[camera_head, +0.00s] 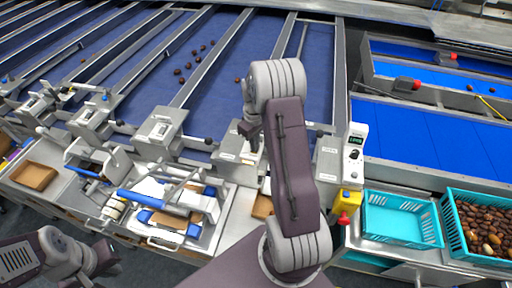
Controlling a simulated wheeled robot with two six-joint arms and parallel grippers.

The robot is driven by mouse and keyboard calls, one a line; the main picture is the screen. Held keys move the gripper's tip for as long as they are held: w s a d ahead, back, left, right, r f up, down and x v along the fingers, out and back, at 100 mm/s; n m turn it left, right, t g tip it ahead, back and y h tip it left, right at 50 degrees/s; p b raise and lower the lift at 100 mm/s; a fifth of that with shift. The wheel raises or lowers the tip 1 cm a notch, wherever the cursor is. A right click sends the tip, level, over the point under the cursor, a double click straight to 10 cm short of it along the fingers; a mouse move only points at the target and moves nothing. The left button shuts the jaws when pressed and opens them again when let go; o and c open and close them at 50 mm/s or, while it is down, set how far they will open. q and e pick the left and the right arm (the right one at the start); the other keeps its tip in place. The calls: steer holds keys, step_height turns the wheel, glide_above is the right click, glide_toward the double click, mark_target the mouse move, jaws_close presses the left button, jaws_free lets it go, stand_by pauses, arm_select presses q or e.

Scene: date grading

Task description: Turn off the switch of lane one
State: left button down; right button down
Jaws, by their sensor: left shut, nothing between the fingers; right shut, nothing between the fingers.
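My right gripper (247,137) is shut and empty. It hangs over the grey lane-end housing (236,170) in the middle, partly hidden by my own wrist. I cannot tell whether it touches the housing. Similar housings stand to the left, one at the end of the neighbouring lane (160,130) and another further left (91,117). Their labels and switches are too small to read, so I cannot tell which is lane one. My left gripper (103,260) is low at the left, shut and empty, away from the housings.
A control box (354,150) with a green display and black knob stands right of my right arm. Below it is a yellow box with a red button (344,212). An empty turquoise crate (402,240) and a crate of dates (452,247) stand at right. Blue belts (440,140) lie behind.

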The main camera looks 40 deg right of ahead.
steer(key=shift+f+b, duration=0.3)
steer(key=shift+f, duration=0.25)
steer(key=shift+s+a+r, duration=0.1)
step_height(320, 180, up, 7)
steer(key=p, duration=0.6)
stand_by(0.4)
